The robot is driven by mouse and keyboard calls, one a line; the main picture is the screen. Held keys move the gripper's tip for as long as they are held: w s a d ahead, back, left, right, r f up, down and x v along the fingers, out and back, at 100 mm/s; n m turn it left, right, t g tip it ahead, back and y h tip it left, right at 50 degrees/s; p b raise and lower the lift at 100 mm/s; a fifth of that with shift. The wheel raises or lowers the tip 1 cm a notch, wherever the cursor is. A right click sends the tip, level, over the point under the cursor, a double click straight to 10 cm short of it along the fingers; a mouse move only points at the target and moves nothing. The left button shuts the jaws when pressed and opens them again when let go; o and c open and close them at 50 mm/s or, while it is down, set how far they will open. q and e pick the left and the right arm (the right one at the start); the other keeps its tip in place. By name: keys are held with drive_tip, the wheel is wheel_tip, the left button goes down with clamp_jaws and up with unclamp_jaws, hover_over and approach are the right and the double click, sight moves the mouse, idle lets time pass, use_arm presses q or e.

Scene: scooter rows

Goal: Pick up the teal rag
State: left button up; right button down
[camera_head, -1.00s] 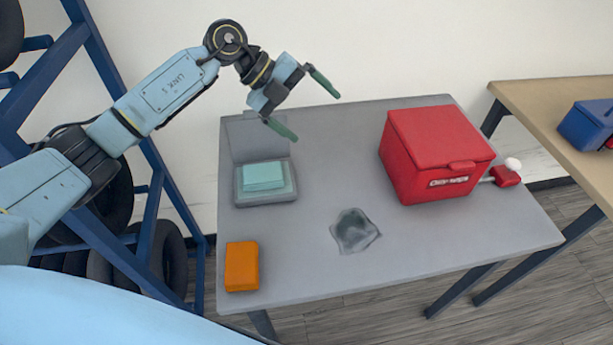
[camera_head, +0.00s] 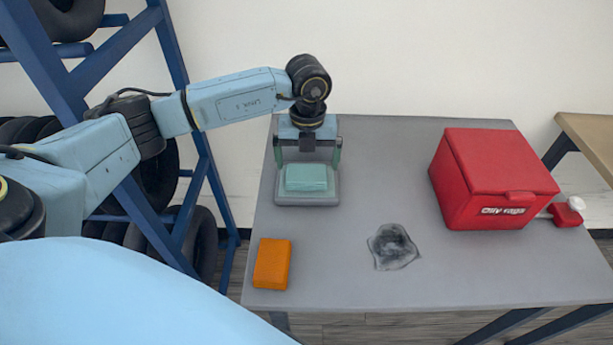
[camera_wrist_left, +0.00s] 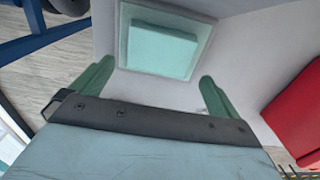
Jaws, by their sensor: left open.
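The teal rag (camera_head: 306,178) is a folded, flat block lying in a shallow grey tray (camera_head: 306,201) at the back left of the grey table. It also shows in the left wrist view (camera_wrist_left: 162,50), with the pale tray rim around it. My left gripper (camera_head: 308,158) is open and points down above the rag, one green finger to each side in the head view. In the left wrist view the fingers (camera_wrist_left: 155,88) are apart with nothing between them, and the rag appears beyond their tips. My right gripper is not in view.
An orange block (camera_head: 272,263) lies at the table's front left. A dark, stained grey patch (camera_head: 393,247) lies at mid-table. A red box (camera_head: 490,180) with a lid stands at the right, beside a small red and white item (camera_head: 568,211). A blue rack with tyres stands left.

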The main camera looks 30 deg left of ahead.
sight(307, 172)
use_arm(q)
drive_tip(key=f, duration=0.5)
drive_tip(key=shift+w+a+b, duration=0.3)
drive_tip(key=shift+w+a, duration=0.05)
drive_tip(key=shift+c, duration=0.3)
drive_tip(key=c, duration=0.6)
wheel_tip(307, 172, up, 9)
drive_tip(key=shift+p, duration=0.5)
drive_tip(key=shift+c, duration=0.2)
drive_tip(key=shift+r, duration=0.5)
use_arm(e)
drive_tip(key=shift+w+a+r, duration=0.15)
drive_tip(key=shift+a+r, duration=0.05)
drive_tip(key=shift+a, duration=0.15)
